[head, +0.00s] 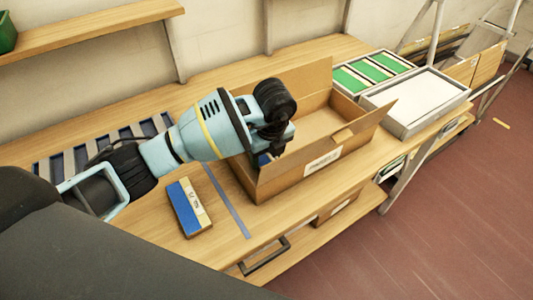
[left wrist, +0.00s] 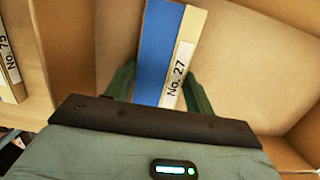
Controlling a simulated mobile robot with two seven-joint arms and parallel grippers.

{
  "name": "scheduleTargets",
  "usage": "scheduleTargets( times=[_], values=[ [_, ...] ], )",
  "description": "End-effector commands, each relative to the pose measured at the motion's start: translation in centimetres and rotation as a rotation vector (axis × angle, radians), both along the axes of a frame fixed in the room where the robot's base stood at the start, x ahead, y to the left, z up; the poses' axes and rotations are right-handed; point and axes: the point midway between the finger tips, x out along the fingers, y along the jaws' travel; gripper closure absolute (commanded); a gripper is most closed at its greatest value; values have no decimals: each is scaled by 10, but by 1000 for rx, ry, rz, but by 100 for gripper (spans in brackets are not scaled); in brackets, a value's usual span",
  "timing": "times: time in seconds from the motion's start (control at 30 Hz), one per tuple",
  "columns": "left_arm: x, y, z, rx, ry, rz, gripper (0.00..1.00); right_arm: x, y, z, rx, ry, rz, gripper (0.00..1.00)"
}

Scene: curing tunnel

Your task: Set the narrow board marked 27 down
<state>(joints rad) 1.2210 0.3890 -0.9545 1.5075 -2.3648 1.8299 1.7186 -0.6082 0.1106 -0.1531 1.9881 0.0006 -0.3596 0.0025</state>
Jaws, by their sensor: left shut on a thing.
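The narrow board marked No. 27 (left wrist: 166,52) is blue with a cream strip that carries its label. In the left wrist view it stands out between the two fingers of my left gripper (left wrist: 160,74), which is shut on it. In the head view my left gripper (head: 276,140) is down inside the open cardboard box (head: 283,181), near its left side. Only a small blue bit of the board (head: 264,159) shows there; the arm hides the rest. I cannot tell whether the board touches the box floor. My right gripper is not in view.
Another blue and cream board (head: 188,208) lies on the bench left of the box. Right of the box are a tray with green panels (head: 371,72) and a white-topped tray (head: 417,97). A slotted rack (head: 75,158) lies behind my arm. A blue line (head: 226,200) marks the bench.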

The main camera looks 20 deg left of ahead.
Motion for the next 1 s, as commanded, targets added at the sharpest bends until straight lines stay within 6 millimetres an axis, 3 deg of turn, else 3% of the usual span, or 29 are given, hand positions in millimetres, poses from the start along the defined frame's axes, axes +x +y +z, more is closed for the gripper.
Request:
scheduleTargets(
  times=[0.03, 0.2, 0.57, 1.0],
  values=[
    [0, 0, -2, 1, 1, 0, 45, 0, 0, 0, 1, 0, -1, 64],
    [0, 0, -1, 1, 1, 0, 24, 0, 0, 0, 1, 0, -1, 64],
    [0, 0, 4, 1, -1, 1, 24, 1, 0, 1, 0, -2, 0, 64],
    [-6, -10, 83, -1, -4, 0, 24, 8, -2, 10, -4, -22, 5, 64]
  ],
)
